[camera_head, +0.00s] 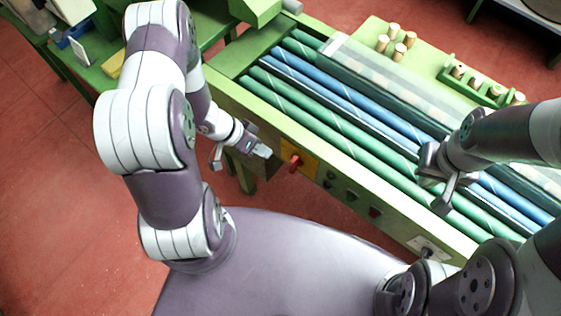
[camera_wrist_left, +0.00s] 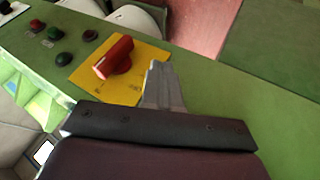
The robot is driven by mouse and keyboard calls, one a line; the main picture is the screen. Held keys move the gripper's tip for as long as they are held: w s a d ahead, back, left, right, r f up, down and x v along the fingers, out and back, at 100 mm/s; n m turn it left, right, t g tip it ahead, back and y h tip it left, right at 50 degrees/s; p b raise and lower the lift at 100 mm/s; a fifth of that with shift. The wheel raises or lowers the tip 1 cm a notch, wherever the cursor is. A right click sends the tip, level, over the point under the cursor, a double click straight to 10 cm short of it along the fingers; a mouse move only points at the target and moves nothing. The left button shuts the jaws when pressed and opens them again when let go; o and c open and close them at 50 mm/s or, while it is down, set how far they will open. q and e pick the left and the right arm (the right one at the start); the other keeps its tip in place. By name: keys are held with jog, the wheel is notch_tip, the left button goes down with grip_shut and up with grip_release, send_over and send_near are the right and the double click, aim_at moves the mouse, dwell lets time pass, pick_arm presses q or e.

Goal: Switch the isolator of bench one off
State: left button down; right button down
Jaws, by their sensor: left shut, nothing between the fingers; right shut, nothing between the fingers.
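The isolator is a red rotary handle (camera_head: 296,161) on a yellow plate (camera_head: 312,160) on the front panel of the green bench. In the left wrist view the red handle (camera_wrist_left: 114,58) lies tilted across the yellow plate (camera_wrist_left: 146,62). My left gripper (camera_head: 264,152) is shut and empty, just left of the handle in the head view. In the left wrist view its fingertips (camera_wrist_left: 159,70) are over the plate's edge, beside the handle and seemingly apart from it. My right gripper (camera_head: 440,190) is shut and empty above the rollers.
Several push buttons (camera_wrist_left: 48,38) sit on the panel beside the plate. Green and blue rollers (camera_head: 330,125) fill the bench top. Cork stoppers (camera_head: 393,40) stand at the back, some in a green holder (camera_head: 480,85). Red floor (camera_head: 60,200) lies left of the bench.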

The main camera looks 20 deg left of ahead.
aim_at(294, 164)
pick_arm(q)
jog(key=d, duration=0.1)
jog(key=d+f, duration=0.1)
jog(key=d, duration=0.1)
jog(key=d+f, duration=0.1)
jog(key=d, duration=0.1)
jog(key=shift+s+d+f, duration=0.15)
jog(key=shift+s+d, duration=0.05)
jog(key=shift+s, duration=0.1)
pick_arm(e)
jog(key=shift+w+f, duration=0.1)
jog(key=shift+f, duration=0.1)
pick_arm(q)
jog(key=shift+d, duration=0.15)
pick_arm(e)
jog(key=shift+a, duration=0.1)
